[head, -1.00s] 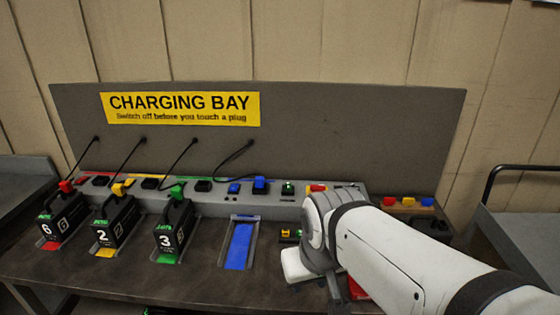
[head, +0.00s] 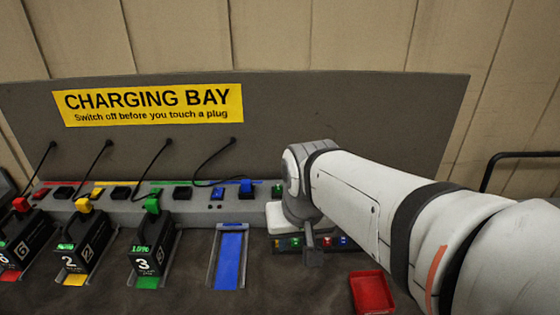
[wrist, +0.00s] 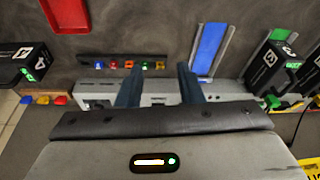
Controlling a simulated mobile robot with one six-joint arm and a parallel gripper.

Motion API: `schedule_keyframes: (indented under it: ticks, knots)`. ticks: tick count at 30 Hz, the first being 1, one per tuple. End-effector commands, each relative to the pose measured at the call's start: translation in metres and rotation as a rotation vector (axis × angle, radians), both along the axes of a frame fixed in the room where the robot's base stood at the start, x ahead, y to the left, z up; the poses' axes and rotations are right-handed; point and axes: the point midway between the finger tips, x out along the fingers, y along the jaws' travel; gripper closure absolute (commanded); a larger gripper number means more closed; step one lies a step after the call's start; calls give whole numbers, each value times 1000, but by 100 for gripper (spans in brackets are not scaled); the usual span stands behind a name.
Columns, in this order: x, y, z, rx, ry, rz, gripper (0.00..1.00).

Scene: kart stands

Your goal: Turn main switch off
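My gripper (wrist: 158,76) is open, its two dark fingers apart with nothing between them in the wrist view. It hangs over the grey switch rail (wrist: 160,98) of the charging bay. In the head view my arm and wrist cover the right part of the rail, so the main switch is hidden there. I cannot make it out in the wrist view either. A green switch (head: 278,190) shows on the rail just left of my wrist. The yellow sign (head: 150,104) says to switch off before touching a plug.
Black batteries 2 (head: 80,247) and 3 (head: 152,250) stand left with cables; a blue slot (head: 230,258) is empty. A strip of coloured lights or buttons (wrist: 122,64) and a red tray (head: 371,292) lie near my gripper. Another black battery (wrist: 25,66) shows in the wrist view.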

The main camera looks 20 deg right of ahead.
Motion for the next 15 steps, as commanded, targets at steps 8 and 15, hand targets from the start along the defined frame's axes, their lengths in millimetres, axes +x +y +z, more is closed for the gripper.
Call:
schedule_keyframes:
  ticks: [8,15]
  knots:
    - [116,-36,22,100,73,-496,66]
    - [216,-87,5,169,130,-968,66]
